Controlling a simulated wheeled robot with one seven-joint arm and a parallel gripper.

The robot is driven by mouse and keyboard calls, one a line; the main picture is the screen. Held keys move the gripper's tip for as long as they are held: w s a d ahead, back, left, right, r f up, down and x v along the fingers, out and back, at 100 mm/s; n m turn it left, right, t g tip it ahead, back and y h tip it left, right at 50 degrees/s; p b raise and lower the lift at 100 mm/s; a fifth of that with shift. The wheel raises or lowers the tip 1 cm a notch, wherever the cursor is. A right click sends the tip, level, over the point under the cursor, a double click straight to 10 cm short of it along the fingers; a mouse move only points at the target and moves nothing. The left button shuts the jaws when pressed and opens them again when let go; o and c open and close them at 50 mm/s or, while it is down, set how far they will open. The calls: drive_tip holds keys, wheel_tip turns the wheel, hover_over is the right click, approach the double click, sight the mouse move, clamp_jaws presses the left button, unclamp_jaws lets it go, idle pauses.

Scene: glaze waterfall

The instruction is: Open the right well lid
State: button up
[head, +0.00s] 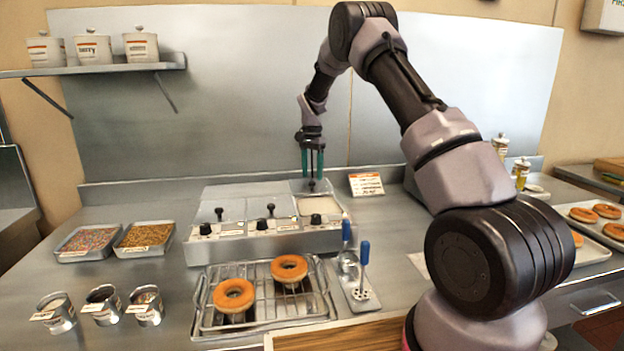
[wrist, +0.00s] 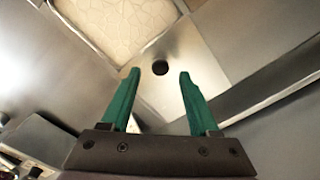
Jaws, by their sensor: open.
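The three-well glaze warmer (head: 265,243) stands on the steel counter. Its right well (head: 309,206) is partly uncovered, and pale cream glaze shows in it; the glaze also shows in the wrist view (wrist: 122,22). The right lid (wrist: 190,60) is at the back of the well; I cannot tell whether it is slid or tilted. Its black knob (wrist: 160,67) shows between the fingertips in the wrist view, and also in the head view (head: 312,186). My gripper (head: 312,174) is open above the lid, its green fingers (wrist: 160,73) on either side of the knob, without visible contact.
The left lid knob (head: 219,213) and middle lid knob (head: 270,209) stand on closed lids. A label card (head: 366,184) stands right of the warmer. A rack (head: 262,300) with two doughnuts is in front. Sprinkle trays (head: 147,236) lie left. A steel backsplash (head: 230,100) rises behind.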

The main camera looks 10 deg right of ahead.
wheel_tip(320, 180, up, 8)
idle(0.5)
drive_tip(key=s+d+r+n+t+y, duration=0.1)
drive_tip(key=s+d+r+t, duration=0.1)
drive_tip(key=s+r, duration=0.8)
drive_tip(key=s+d+r+n+t+y, duration=0.1)
drive_tip(key=s+d+r, duration=0.2)
drive_tip(key=s+r, duration=0.6)
drive_tip(key=s+d+n+t, duration=0.1)
drive_tip(key=s+t, duration=0.3)
drive_tip(key=s, duration=2)
drive_tip(key=shift+f+n, duration=0.3)
drive_tip(key=shift+n, duration=0.6)
